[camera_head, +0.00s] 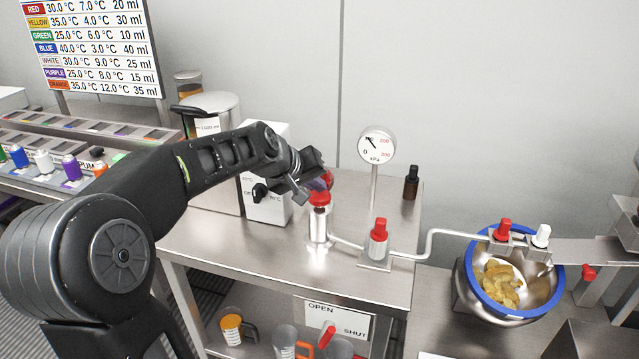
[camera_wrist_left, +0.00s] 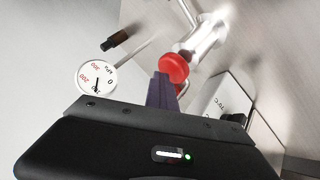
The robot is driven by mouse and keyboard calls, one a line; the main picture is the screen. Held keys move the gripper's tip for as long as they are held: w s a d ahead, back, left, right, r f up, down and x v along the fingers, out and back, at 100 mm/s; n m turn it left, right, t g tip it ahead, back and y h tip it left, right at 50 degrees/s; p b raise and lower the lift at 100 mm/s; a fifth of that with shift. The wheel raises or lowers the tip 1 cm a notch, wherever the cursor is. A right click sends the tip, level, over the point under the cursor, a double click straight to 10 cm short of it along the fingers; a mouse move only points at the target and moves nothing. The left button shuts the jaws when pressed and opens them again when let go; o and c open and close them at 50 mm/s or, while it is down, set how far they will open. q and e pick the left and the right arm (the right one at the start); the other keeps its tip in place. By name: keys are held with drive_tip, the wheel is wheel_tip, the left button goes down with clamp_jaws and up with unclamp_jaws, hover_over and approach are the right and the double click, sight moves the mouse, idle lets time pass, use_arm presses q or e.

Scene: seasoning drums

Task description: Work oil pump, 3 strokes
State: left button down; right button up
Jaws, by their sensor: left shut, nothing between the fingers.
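The oil pump (camera_head: 319,226) is a steel cylinder with a red knob (camera_head: 320,198) on top, standing upright on the steel table. My left gripper (camera_head: 326,181) is shut and empty, with its fingertips at the red knob from above and behind. In the left wrist view the shut fingers (camera_wrist_left: 161,88) reach the edge of the red knob (camera_wrist_left: 174,67); I cannot tell whether they touch it. A pressure gauge (camera_head: 377,144) marked kPa stands behind the pump, and it also shows in the left wrist view (camera_wrist_left: 97,78). My right gripper is not in view.
A red-topped valve (camera_head: 378,240) sits on the pipe right of the pump. The pipe leads to a blue-rimmed bowl (camera_head: 472,290) of chips. A white box (camera_head: 268,205) stands close left of the pump, and a dark bottle (camera_head: 411,184) at the back right. The front table surface is clear.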

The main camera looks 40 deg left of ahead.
use_arm(q)
drive_tip(key=shift+r+p, duration=1.6)
drive_tip(key=shift+r, duration=0.45)
drive_tip(key=shift+r+p, duration=1.95)
drive_tip(key=shift+r, duration=0.55)
wheel_tip(320, 180, up, 5)
drive_tip(key=n+h+p, duration=0.1)
drive_tip(key=n+p, duration=0.6)
drive_tip(key=p, duration=0.3)
hover_over(317, 196)
drive_tip(key=n, duration=0.6)
drive_tip(key=f+n, duration=0.1)
drive_tip(key=n, duration=0.2)
drive_tip(key=shift+f+n, duration=0.1)
drive_tip(key=shift+n, duration=0.3)
